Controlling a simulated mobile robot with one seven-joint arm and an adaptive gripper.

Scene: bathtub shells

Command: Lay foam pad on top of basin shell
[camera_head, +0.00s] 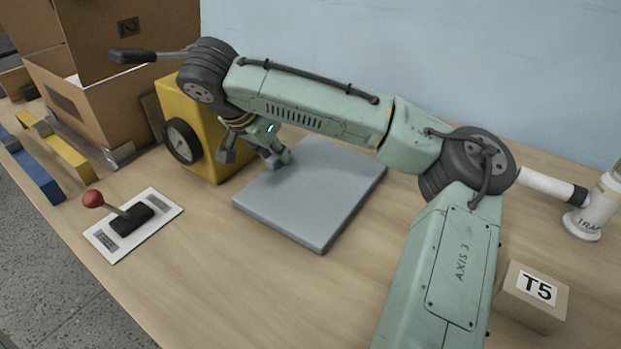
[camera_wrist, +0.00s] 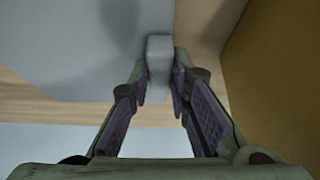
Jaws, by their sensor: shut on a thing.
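The foam pad (camera_head: 325,200) looks like a flat, light grey square slab on the wooden table. It also shows as a grey surface at the upper left of the wrist view (camera_wrist: 70,45). My gripper (camera_head: 277,160) is low at the pad's left part, beside a yellow box. In the wrist view my gripper (camera_wrist: 160,90) has its fingers closed around a small pale grey block (camera_wrist: 159,55), which seems to be a grip tab on the pad. I cannot make out a basin shell in either view.
The yellow box (camera_head: 196,110) with a round black dial stands close left of my gripper. A lever switch plate (camera_head: 135,225), cardboard boxes (camera_head: 105,95) and blue and yellow bars lie further left. A T5 block (camera_head: 530,297) is at right. The table's front middle is clear.

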